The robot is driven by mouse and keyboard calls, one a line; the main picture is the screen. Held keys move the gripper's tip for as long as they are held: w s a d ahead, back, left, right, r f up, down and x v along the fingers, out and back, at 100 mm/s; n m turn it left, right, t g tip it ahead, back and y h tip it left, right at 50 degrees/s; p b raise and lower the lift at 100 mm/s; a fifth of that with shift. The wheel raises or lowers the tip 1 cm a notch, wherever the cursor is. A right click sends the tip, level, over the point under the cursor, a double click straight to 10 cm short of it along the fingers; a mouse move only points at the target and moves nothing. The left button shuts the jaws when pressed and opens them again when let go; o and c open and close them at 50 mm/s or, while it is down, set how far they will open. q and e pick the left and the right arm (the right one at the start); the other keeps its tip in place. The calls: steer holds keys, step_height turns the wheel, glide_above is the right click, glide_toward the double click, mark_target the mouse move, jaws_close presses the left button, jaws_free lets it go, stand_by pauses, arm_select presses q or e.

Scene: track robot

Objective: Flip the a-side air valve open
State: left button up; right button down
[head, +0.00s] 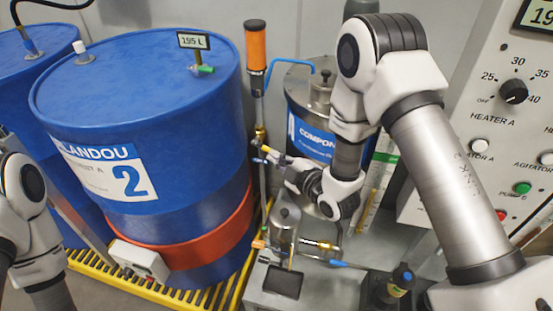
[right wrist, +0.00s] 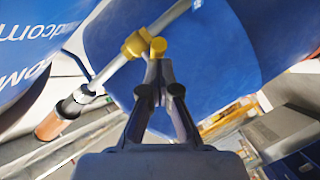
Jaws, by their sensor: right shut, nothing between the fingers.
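A slim upright pipe stands between the large blue drum and the component tank, with a brass fitting (head: 260,134) partway up. In the right wrist view the brass fitting (right wrist: 136,45) has a rounded yellow end just beyond my fingertips. I cannot tell for sure whether this is the a-side air valve or how its handle is set. My right gripper (head: 275,159) is shut and empty beside the pipe. In the right wrist view its fingertips (right wrist: 158,66) meet just below the yellow end; contact is unclear. My left arm shows at the left edge, its gripper out of view.
The blue drum (head: 140,85) stands left on a yellow grating (head: 90,262). An orange cylinder (head: 255,45) tops the pipe. The component tank (head: 318,120) is behind my right gripper. A small metal pot (head: 284,222) and a blue lever (head: 340,265) sit below. A control panel (head: 500,120) is right.

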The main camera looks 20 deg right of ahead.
steer(key=shift+w+a+f+t+b, duration=0.5)
steer(key=shift+w+a+f+b, duration=0.55)
steer(key=shift+f+b, duration=1.8)
steer(key=shift+m+y, duration=0.3)
steer(key=shift+m, duration=0.1)
steer(key=v, duration=0.8)
steer(key=r+b+v, duration=0.1)
steer(key=v, duration=0.3)
steer(key=shift+s+a, duration=0.15)
steer(key=shift+a, duration=0.1)
